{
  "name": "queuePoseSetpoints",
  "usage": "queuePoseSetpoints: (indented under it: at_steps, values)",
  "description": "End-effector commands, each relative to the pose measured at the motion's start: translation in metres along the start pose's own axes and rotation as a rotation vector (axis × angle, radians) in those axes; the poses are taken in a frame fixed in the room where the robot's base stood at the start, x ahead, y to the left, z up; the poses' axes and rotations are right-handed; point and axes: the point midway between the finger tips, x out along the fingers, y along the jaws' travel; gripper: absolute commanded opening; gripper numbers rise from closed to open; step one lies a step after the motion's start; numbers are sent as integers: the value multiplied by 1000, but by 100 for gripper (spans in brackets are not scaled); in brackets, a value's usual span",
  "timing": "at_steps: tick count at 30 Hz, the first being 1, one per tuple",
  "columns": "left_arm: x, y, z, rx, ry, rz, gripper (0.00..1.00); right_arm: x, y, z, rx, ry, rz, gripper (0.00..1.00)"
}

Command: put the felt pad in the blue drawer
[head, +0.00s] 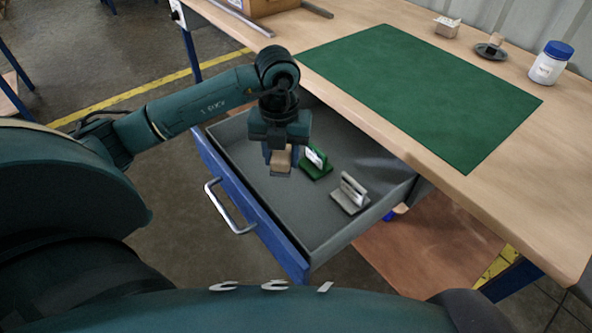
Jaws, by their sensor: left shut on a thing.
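The blue drawer (236,191) is pulled out from under the table, with a blue front, a metal handle and a grey inside. My left gripper (281,156) points down over the inside of the drawer. It is shut on a small block with a tan upper part and a grey base, which I take to be the felt pad (280,170). The gripper hides part of it. I cannot tell whether its base touches the drawer floor. My right gripper is not in view.
In the drawer, a green-based piece with a white upright (316,165) stands close right of the held pad, and a grey-based piece (350,196) is farther right. The table has a green mat (420,90), a white jar with blue lid (550,64), a dark dish (491,51) and a small box (447,27).

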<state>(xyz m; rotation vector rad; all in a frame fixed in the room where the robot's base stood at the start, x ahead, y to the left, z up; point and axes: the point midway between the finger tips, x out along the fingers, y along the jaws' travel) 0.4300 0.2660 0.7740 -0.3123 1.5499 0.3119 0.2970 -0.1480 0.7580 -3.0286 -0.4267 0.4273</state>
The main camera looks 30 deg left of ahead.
Motion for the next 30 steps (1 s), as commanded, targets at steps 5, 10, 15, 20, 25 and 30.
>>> queuePoseSetpoints:
  at_steps: [5,10,15,20,25,30]
  values:
    - [25,0,0,2,0,-1,17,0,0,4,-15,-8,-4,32]
    - [39,0,0,3,1,0,17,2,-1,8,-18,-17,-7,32]
    - [63,0,0,5,1,-1,17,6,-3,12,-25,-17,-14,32]
    - [65,-1,0,5,-2,-1,17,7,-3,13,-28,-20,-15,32]
    - [67,0,0,5,-2,-1,17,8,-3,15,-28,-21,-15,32]
    - [67,0,0,5,-1,-1,48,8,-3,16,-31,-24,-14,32]
